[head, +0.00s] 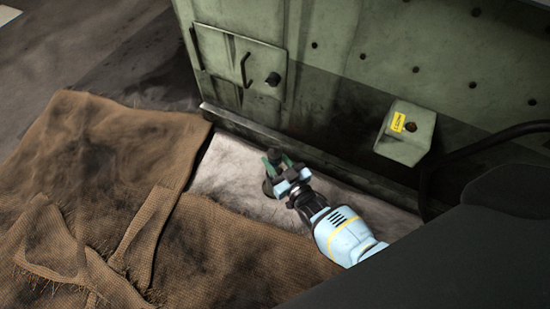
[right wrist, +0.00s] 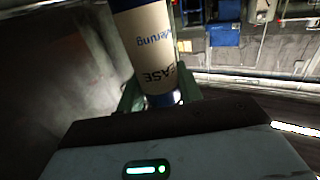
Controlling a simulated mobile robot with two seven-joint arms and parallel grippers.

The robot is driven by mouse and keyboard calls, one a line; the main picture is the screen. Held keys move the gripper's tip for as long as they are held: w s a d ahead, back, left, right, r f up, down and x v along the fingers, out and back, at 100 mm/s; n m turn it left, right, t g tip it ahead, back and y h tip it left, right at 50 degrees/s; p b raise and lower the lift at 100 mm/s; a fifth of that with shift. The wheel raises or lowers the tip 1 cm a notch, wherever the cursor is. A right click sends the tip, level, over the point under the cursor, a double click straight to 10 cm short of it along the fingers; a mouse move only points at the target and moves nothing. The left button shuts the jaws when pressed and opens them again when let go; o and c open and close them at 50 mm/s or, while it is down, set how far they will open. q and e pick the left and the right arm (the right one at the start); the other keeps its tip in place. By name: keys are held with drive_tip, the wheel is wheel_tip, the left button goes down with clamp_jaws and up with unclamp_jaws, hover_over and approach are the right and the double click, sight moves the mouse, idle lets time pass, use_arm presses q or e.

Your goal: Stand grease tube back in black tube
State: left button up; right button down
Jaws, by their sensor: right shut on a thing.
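The grease tube (right wrist: 150,45) is cream with blue ends and upside-down print in the right wrist view. It stands between the green fingers of my right gripper (right wrist: 158,92), which is shut on it. In the head view my right gripper (head: 277,164) is low over a pale strip of floor by the green machine. A dark round top (head: 274,155) shows between its fingers. A dark rounded piece (head: 268,188) shows just below the fingers; I cannot tell whether it is the black tube. My left gripper is not in view.
Brown burlap sacking (head: 110,200) covers the floor at left and front. The green machine (head: 340,60) rises behind the gripper, with a handled door (head: 240,65). A green box with a yellow label (head: 405,132) juts out at right. The pale floor strip (head: 228,165) has bare room.

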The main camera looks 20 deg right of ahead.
idle(0.3)
drive_tip(key=c, duration=0.9)
unclamp_jaws()
drive_tip(key=shift+o, duration=0.2)
drive_tip(key=shift+s+f, duration=0.1)
drive_tip(key=shift+s, duration=0.2)
drive_tip(key=s+d+p, duration=0.1)
drive_tip(key=s+p, duration=0.2)
drive_tip(key=s, duration=0.4)
drive_tip(key=shift+s+d, duration=0.1)
